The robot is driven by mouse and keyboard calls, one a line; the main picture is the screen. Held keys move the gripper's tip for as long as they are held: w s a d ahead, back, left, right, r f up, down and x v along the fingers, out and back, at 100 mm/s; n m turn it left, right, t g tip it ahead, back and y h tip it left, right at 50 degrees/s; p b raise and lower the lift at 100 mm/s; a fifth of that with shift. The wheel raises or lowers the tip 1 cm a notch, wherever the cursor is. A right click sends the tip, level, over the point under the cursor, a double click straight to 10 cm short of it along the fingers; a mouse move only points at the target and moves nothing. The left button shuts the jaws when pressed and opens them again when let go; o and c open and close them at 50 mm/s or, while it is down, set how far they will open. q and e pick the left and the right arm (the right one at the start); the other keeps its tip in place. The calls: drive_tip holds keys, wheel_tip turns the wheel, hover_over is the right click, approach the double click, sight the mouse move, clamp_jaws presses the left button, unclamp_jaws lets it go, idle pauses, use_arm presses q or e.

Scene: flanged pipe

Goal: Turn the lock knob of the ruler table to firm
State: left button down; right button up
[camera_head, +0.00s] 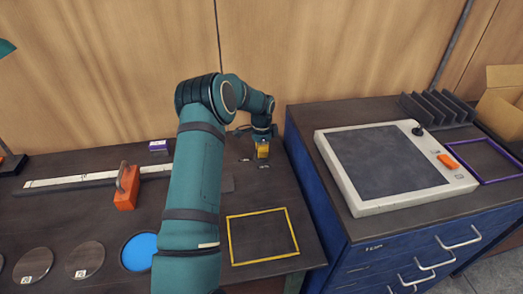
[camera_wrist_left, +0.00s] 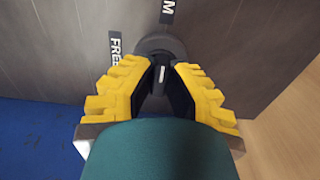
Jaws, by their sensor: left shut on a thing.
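My left gripper (camera_head: 262,152) reaches down at the back right of the dark table, beside the blue cabinet. In the left wrist view its yellow-padded fingers (camera_wrist_left: 162,85) are shut on the lock knob. The knob's round grey base (camera_wrist_left: 158,43) shows past the fingertips, and a white mark lies on the dark part between them. A "FREE" label (camera_wrist_left: 115,48) is left of the knob; a label ending in "M" (camera_wrist_left: 167,12) is above it. The white mark runs nearly upright in that view. The fingers hide much of the knob. My right gripper is not in view.
A ruler (camera_head: 60,181) with an orange block (camera_head: 126,190) lies along the table. Round discs (camera_head: 85,260), a blue disc (camera_head: 139,251) and a yellow frame (camera_head: 262,236) are nearer the front. A white-rimmed panel (camera_head: 395,160) sits on the blue cabinet (camera_head: 350,245) at right.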

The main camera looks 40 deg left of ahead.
use_arm(q)
drive_tip(key=shift+f, duration=0.15)
drive_tip(key=c, duration=1)
unclamp_jaws()
wheel_tip(320, 180, up, 12)
drive_tip(key=shift+r, duration=0.1)
